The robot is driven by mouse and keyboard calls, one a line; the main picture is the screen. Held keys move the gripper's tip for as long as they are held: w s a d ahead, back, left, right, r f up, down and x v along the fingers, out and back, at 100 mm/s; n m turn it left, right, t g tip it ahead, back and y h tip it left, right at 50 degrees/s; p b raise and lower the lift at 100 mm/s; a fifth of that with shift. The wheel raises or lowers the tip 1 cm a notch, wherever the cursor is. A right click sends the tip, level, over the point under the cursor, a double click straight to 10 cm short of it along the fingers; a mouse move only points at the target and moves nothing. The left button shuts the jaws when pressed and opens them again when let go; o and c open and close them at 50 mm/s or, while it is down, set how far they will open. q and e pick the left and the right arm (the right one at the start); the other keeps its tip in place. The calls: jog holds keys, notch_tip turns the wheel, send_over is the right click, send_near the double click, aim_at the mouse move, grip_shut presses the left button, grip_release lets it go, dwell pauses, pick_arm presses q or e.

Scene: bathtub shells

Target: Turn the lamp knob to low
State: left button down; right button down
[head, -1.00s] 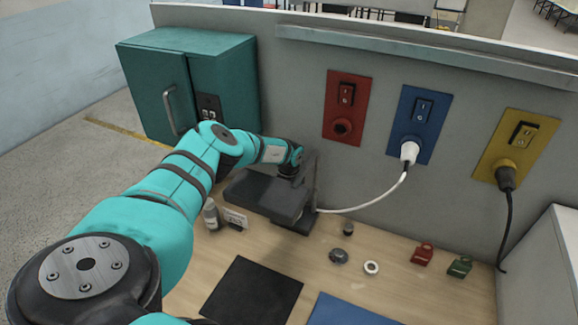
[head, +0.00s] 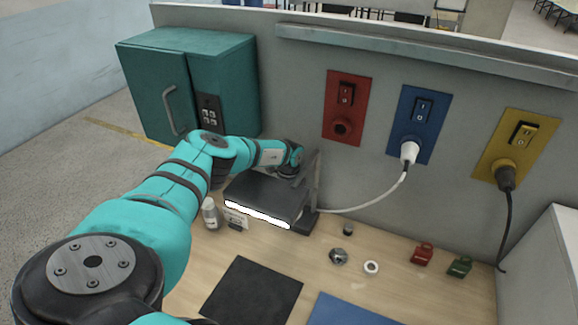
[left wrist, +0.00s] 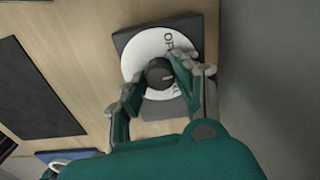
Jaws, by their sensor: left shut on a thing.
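The lamp (head: 266,196) stands at the back of the table in the head view, with a dark flat head. A bright white strip (head: 258,213) glows along its front edge. In the left wrist view the lamp knob (left wrist: 159,73) is dark and round with a light pointer line. It sits on a white dial (left wrist: 140,55) with partly hidden lettering that starts "OF". My left gripper (left wrist: 156,78) is shut on the knob, one finger on each side. In the head view the lamp hides its fingers. My right gripper is in neither view.
A teal cabinet (head: 187,85) stands at the back left. A white cord (head: 372,199) runs from the lamp to the blue outlet (head: 418,122). A small bottle (head: 210,214), a dark mat (head: 252,291) and several small items lie on the table.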

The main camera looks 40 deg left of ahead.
pick_arm(q)
jog(key=shift+a+r+m, duration=0.1)
jog(key=shift+m, duration=0.4)
jog(key=c, duration=1)
grip_release()
notch_tip(320, 180, up, 12)
